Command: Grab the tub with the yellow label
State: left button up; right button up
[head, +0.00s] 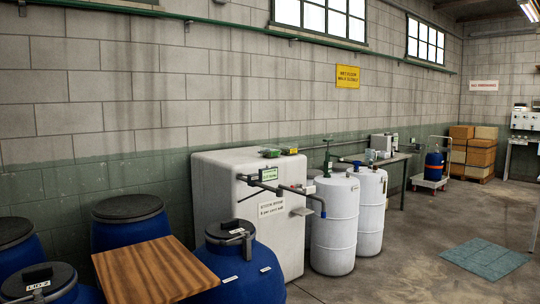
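I cannot make out a tub with a yellow label in the head view. Large blue tubs with dark lids stand at the left, one at the back (128,228) and one in front (243,272). The labels that I can see on the blue tubs are white. Small items, one green (270,153) and one with yellow on it (289,150), sit on top of the white tank (222,185); they are too small to identify. Neither of my grippers is in view.
A wooden board (150,272) lies among the blue tubs. White drums (335,225) stand right of the tank. Farther back are a blue drum on a trolley (434,166) and stacked boxes (480,154). A teal mat (484,257) lies on otherwise open floor at right.

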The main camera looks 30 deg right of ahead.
aim_at(289, 148)
jog(key=i+l+z, duration=0.75)
jog(key=i+z, duration=0.7)
jog(key=i+j+z, duration=0.1)
jog(key=i+z, duration=0.4)
jog(key=i+l, duration=0.15)
jog(key=i, duration=0.75)
jog(key=i+l, duration=0.15)
jog(key=i, duration=0.8)
jog(key=i+j+u, duration=0.25)
jog(key=i, duration=0.45)
jog(key=i+u, duration=0.25)
jog(key=i, duration=0.5)
jog(key=i+j, duration=0.15)
jog(key=j, duration=0.2)
jog(key=i+j, duration=0.2)
jog(key=j, duration=0.15)
jog(key=i+j, duration=0.15)
jog(key=j, duration=0.15)
jog(key=i+j, duration=0.2)
jog(key=j, duration=0.15)
